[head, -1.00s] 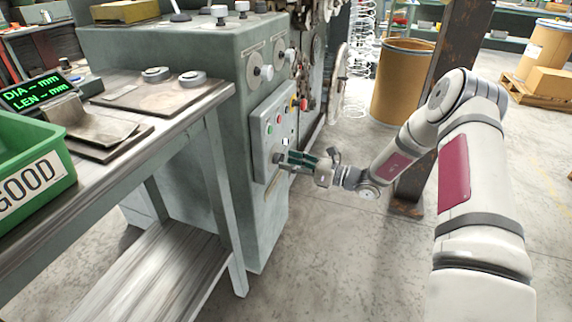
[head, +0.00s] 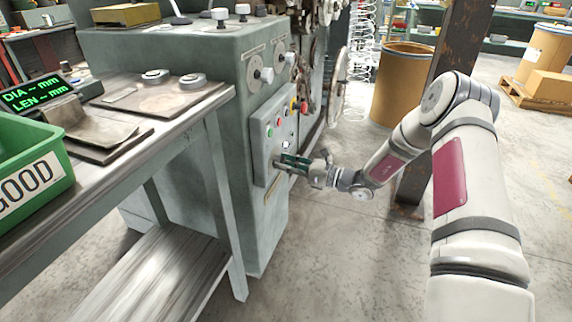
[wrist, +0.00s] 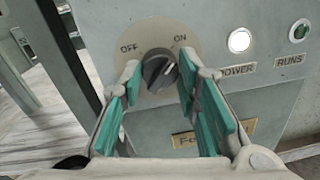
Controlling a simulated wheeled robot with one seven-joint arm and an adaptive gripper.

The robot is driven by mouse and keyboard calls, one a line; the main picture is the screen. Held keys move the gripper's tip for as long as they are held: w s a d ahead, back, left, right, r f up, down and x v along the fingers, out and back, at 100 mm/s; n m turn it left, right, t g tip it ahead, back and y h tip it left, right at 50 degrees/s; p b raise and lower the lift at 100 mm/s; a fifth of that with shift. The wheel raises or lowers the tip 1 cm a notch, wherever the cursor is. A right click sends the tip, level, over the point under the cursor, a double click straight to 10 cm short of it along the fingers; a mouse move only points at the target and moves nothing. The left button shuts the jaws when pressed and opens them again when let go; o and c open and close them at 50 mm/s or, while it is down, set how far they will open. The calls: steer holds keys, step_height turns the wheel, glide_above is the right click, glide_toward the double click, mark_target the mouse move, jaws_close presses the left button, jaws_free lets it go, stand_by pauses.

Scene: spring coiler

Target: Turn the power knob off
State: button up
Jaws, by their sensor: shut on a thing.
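The power knob (wrist: 158,72) is a dark round knob on a pale disc in the wrist view. OFF is printed at its upper left and ON at its upper right. A light pointer mark on the knob faces the right, toward the ON side. My gripper (wrist: 159,75) has its green-padded fingers on both sides of the knob and is shut on it. In the head view my gripper (head: 285,162) reaches the lower part of the machine's control panel (head: 262,150). The knob is mostly hidden there by the fingers.
A white POWER lamp (wrist: 239,40) looks bright beside a green RUNS lamp (wrist: 299,31). A work table (head: 215,100) with a green GOOD bin (head: 60,150) stands at left. A rusty post (head: 455,50) stands behind my arm. Open floor lies in front of the panel.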

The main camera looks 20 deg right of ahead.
steer(key=shift+n, duration=0.3)
steer(key=n+b, duration=0.2)
steer(key=n, duration=0.6)
steer(key=n+y+b, duration=0.1)
steer(key=n+b, duration=0.2)
steer(key=n, duration=0.6)
steer(key=shift+f+n+g+b, duration=0.2)
steer(key=shift+n+g+b, duration=0.1)
steer(key=shift+b, duration=0.05)
steer(key=shift+n, duration=0.3)
steer(key=o, duration=1.2)
steer(key=shift+c, duration=0.2)
steer(key=v, duration=1.2)
steer(key=shift+w+d+f, duration=0.1)
steer(key=shift+d, duration=0.05)
